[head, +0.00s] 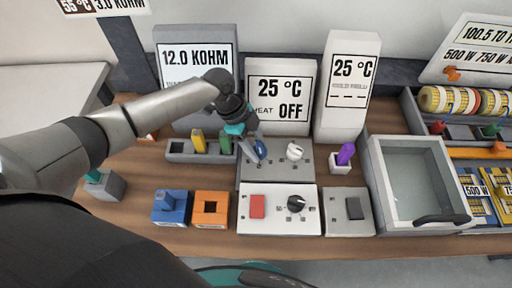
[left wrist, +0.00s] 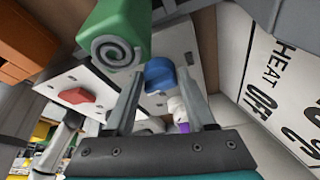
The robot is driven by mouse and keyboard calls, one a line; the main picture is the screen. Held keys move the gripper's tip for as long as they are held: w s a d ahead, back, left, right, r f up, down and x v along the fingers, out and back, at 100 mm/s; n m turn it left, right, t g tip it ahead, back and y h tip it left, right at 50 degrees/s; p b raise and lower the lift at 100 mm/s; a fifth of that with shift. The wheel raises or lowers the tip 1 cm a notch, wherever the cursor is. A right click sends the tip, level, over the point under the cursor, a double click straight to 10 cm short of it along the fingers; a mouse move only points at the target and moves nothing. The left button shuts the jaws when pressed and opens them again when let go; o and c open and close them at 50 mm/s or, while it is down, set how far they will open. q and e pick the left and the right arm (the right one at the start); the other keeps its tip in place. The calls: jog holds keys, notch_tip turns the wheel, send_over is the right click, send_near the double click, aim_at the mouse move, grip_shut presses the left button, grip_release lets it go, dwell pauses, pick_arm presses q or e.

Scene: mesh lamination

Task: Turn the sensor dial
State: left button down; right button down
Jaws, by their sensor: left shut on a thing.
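My left gripper (head: 254,153) reaches down onto the grey panel (head: 278,172) in front of the "25 °C HEAT OFF" display (head: 282,97). Its fingers are around a blue knob (head: 261,148) on that panel. In the left wrist view the blue knob (left wrist: 160,74) sits between the two fingers (left wrist: 163,100). A white knob (head: 294,151) stands on the same panel to the right. No label readable here tells which knob is the sensor dial. A black dial (head: 296,204) is on the white panel nearer the front. My right gripper is not in view.
A red button (head: 257,206), blue block (head: 170,207), orange block (head: 211,208) and purple piece (head: 346,153) stand nearby. A lidded tub (head: 378,190) is at right.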

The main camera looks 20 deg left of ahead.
pick_arm(q)
jog(key=shift+m+g+b, duration=0.4)
jog(key=shift+m+b, duration=0.05)
jog(key=shift+m, duration=0.45)
jog(key=shift+c, duration=1.5)
grip_release()
jog(key=shift+r, duration=0.1)
jog(key=v, duration=1.5)
jog(key=shift+p, duration=0.4)
jog(key=shift+w+d, duration=0.1)
jog(key=shift+w, duration=0.05)
